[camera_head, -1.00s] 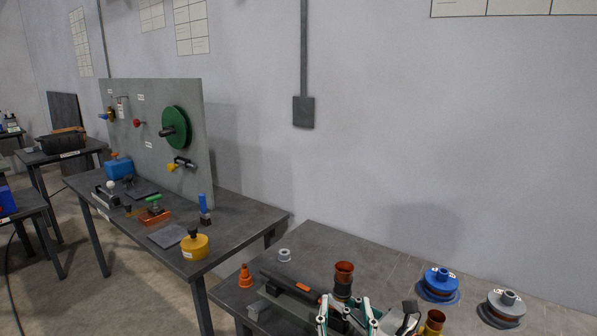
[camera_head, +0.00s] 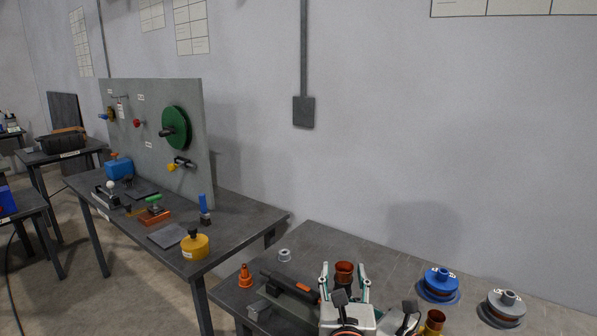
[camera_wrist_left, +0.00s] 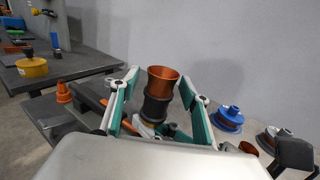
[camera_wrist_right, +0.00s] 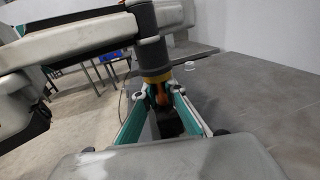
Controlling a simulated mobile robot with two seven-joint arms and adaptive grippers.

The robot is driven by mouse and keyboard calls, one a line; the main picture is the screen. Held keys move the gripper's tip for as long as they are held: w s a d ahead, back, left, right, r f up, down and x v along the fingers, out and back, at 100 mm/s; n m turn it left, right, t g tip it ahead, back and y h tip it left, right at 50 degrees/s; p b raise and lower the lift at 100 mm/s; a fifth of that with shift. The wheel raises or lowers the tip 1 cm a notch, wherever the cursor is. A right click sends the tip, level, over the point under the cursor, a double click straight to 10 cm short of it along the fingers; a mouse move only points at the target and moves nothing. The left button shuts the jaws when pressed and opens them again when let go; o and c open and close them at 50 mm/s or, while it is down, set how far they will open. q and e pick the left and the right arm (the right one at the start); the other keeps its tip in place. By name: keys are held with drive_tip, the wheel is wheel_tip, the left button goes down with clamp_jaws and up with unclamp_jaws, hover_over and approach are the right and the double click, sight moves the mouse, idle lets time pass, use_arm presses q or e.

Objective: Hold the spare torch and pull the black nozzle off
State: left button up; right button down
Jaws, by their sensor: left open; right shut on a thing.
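The spare torch stands upright in my right gripper (camera_wrist_right: 166,97), which is shut on its orange part below a yellow band (camera_wrist_right: 155,77). The black nozzle (camera_wrist_left: 155,108) is a dark cylinder with a flared copper-coloured cup (camera_wrist_left: 163,80) on top. The cup also shows in the head view (camera_head: 344,270). My left gripper (camera_head: 344,274) is open, with one finger on each side of the nozzle and cup. In the left wrist view gaps show between the fingers and the cup. In the head view the left gripper hides the torch's lower part.
A dark torch-like tool with an orange part (camera_head: 305,288) lies on the table. An orange cone-shaped piece (camera_head: 246,276), a small white ring (camera_head: 285,255), a blue spool (camera_head: 440,283) and a grey spool (camera_head: 505,305) stand around. Another copper-coloured cup (camera_head: 434,320) is at the front right.

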use_arm(q)
clamp_jaws()
drive_tip(key=shift+r, duration=0.7)
idle(0.6)
drive_tip(key=shift+r, duration=3.7)
